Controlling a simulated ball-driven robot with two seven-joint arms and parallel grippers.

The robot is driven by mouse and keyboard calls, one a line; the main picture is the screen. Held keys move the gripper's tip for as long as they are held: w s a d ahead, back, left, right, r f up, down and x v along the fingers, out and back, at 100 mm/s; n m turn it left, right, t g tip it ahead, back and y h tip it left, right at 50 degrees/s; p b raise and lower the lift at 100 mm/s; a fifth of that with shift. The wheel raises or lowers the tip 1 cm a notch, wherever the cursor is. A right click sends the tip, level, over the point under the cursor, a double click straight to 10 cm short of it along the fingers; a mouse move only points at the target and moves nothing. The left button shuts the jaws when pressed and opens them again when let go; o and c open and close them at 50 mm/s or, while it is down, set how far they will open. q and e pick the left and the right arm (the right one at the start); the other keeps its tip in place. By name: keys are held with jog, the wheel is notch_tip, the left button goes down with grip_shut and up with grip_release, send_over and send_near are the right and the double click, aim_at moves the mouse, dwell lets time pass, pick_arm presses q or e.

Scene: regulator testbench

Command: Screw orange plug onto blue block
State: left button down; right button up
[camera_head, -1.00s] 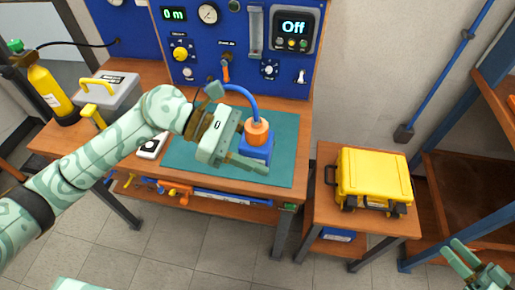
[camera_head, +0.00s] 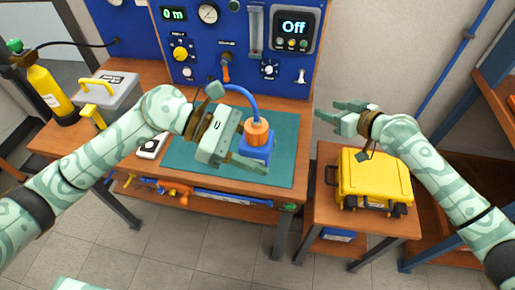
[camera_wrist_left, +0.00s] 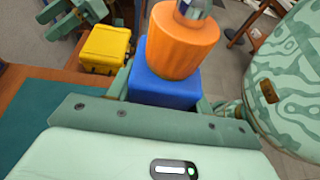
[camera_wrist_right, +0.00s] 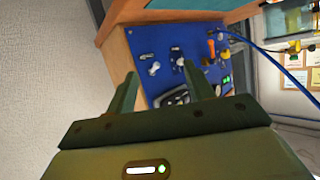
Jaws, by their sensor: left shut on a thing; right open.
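In the left wrist view the orange plug (camera_wrist_left: 182,42) is above the blue block (camera_wrist_left: 165,88). My left gripper (camera_head: 250,146) is shut on the blue block, with a finger on each side. My right gripper (camera_head: 342,111) is open and empty, to the right of the block and above the yellow case. Whether the plug's thread is engaged is hidden.
A yellow case (camera_head: 375,180) stands on a small side table (camera_head: 323,205). The blue panel (camera_head: 185,75) with gauges and knobs rises behind the mat (camera_head: 285,165). A grey toolbox (camera_head: 108,92) and a yellow cylinder (camera_head: 50,93) are at the left.

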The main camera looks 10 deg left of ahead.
jog(key=s+a+r+n+g+y, duration=0.2)
jog(key=a+r+n+g, duration=0.3)
jog(key=a+r, duration=0.45)
notch_tip(320, 180, up, 14)
jog(key=f+n+g+h, duration=0.1)
jog(key=n+g+h, duration=0.4)
jog(key=n+h, duration=1.2)
send_over(257, 125)
jog(key=n+y, duration=0.5)
jog(key=y, duration=0.1)
jog(key=shift+a+r+n, duration=0.25)
jog(key=shift+a+n, duration=0.05)
jog(key=shift+n, duration=0.1)
jog(key=shift+d+f, duration=0.25)
jog(key=shift+f, duration=0.05)
jog(key=shift+f, duration=4)
